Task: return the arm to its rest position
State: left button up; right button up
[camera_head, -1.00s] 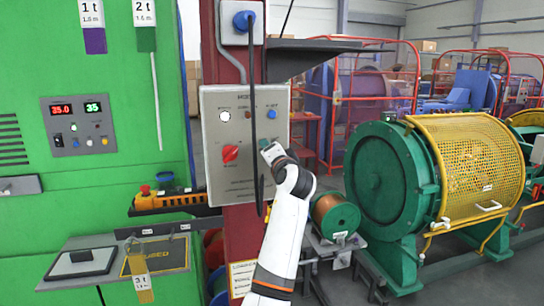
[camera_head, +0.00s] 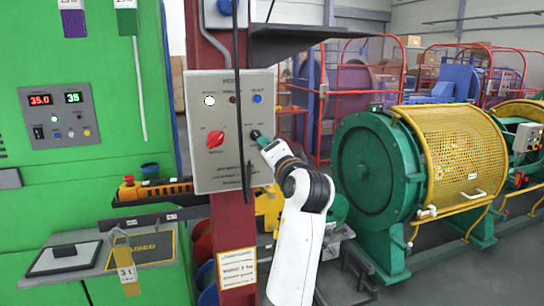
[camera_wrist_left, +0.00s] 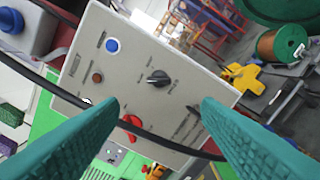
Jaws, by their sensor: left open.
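My left arm rises from the bottom of the head view. Its white gripper (camera_head: 270,147) is at the right edge of the grey control panel (camera_head: 214,172), and its fingertips are hard to make out there. In the left wrist view the two teal fingers (camera_wrist_left: 160,105) are wide apart with nothing held between them. The panel face (camera_wrist_left: 125,80) lies beyond them, with a black rotary knob (camera_wrist_left: 158,78), a red knob (camera_wrist_left: 131,124) and a blue button (camera_wrist_left: 112,45). I cannot tell the exact gap to the panel. My right gripper is not in view.
A black cable (camera_head: 240,90) hangs across the panel. A dark shelf (camera_head: 300,32) juts out above it. The red post (camera_head: 233,225) carries the panel. A green drum with a yellow mesh guard (camera_head: 460,155) stands to the right. A green cabinet (camera_head: 60,185) fills the left.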

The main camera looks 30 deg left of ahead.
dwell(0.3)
